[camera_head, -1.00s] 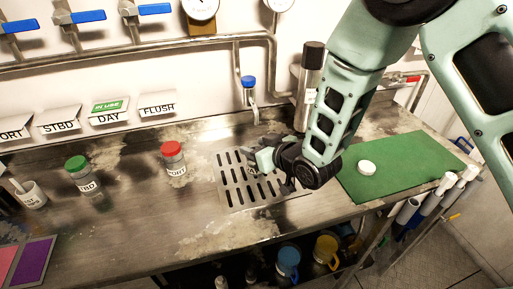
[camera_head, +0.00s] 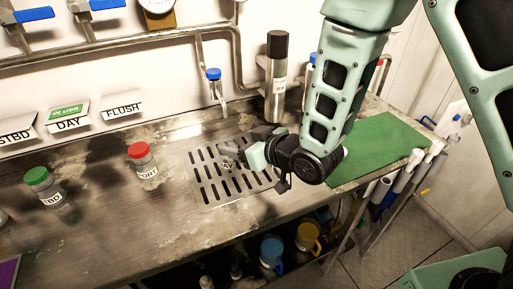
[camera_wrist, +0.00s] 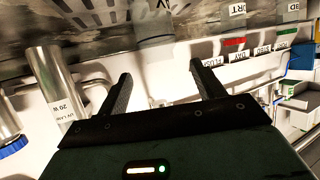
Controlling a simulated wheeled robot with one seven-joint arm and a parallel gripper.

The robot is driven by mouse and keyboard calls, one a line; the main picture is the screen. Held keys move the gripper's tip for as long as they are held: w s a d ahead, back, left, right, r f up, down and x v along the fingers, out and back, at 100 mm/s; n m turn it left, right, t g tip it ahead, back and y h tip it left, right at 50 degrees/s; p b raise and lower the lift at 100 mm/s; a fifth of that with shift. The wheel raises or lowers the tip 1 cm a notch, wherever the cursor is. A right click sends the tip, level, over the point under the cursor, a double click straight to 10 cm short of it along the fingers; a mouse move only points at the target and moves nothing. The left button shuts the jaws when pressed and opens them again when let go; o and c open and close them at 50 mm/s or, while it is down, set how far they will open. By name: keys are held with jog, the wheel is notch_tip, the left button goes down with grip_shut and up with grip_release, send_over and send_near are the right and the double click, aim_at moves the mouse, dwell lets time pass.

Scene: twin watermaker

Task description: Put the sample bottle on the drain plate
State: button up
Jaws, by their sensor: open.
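The sample bottle (camera_head: 227,165), a small container with a partly visible dark label, stands on the slotted drain plate (camera_head: 207,194). My gripper partly covers it in the head view. In the wrist view, the bottle (camera_wrist: 153,25) shows beyond the fingertips, apart from them, with the slotted plate (camera_wrist: 88,12) beside it. My gripper (camera_head: 243,150) is at the right of the bottle, low over the plate. In the wrist view, my gripper (camera_wrist: 163,75) has its two fingers spread with nothing between them.
Red-capped (camera_head: 142,160) and green-capped (camera_head: 43,186) bottles stand left on the bench. A metal cylinder (camera_head: 276,80) and a blue-knobbed tap (camera_head: 214,82) stand behind the plate. A green mat (camera_head: 385,145) lies right. Bench between red-capped bottle and plate is clear.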

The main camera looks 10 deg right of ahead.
jog(key=shift+p+v, duration=1.3)
jog(key=shift+v, duration=1.55)
jog(key=s+d+r+g+h, duration=0.2)
jog(key=s+g, duration=0.1)
jog(key=s, duration=0.4)
jog(key=s+d+r+g+h, duration=0.2)
jog(key=s+r+g+h, duration=0.1)
jog(key=s, duration=0.4)
jog(key=s+d+r+g+h, duration=0.2)
jog(key=s+g, duration=0.2)
jog(key=s, duration=0.4)
jog(key=shift+d+r+h, duration=0.35)
jog(key=shift+d+h, duration=0.05)
